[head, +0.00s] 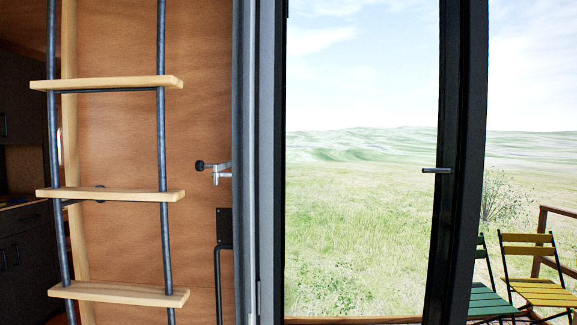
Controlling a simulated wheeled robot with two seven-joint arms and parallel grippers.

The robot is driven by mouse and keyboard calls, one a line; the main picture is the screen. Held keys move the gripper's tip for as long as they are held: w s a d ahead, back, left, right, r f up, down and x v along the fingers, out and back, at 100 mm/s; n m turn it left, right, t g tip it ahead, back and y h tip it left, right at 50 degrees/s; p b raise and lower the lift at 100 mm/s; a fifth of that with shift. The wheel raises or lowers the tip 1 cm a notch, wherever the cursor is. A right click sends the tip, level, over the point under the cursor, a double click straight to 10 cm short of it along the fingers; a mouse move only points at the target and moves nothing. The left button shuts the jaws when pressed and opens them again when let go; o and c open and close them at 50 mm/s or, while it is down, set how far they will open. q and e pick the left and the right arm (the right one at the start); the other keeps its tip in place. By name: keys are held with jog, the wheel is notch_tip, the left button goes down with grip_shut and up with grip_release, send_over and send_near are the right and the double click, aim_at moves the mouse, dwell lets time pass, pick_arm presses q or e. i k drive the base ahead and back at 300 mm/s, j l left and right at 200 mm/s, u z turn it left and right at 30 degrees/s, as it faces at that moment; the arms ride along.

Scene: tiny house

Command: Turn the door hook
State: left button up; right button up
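The door hook (215,168) is a small silver metal piece with a dark round knob at its left end. It is fixed on the brown wood wall, just left of the dark door frame, and a short part of it hangs down. The glass door (362,220) has a dark frame and a dark horizontal handle (436,170) on its right side. Neither of my grippers shows in the head view.
A ladder with wooden rungs (112,195) and dark rails stands left of the hook. A dark bracket (223,228) with a rod is below the hook. Yellow (535,290) and green (490,298) chairs stand outside at right. Dark cabinets (25,255) are at far left.

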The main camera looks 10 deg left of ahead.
aim_at(200, 165)
jog(key=k+j, duration=0.1)
jog(key=j, duration=0.35)
jog(key=k+j+z, duration=0.1)
jog(key=j, duration=0.35)
jog(key=k+j, duration=0.1)
jog(key=j, duration=0.35)
jog(key=k+j, duration=0.1)
jog(key=j, duration=0.35)
jog(key=z, duration=0.05)
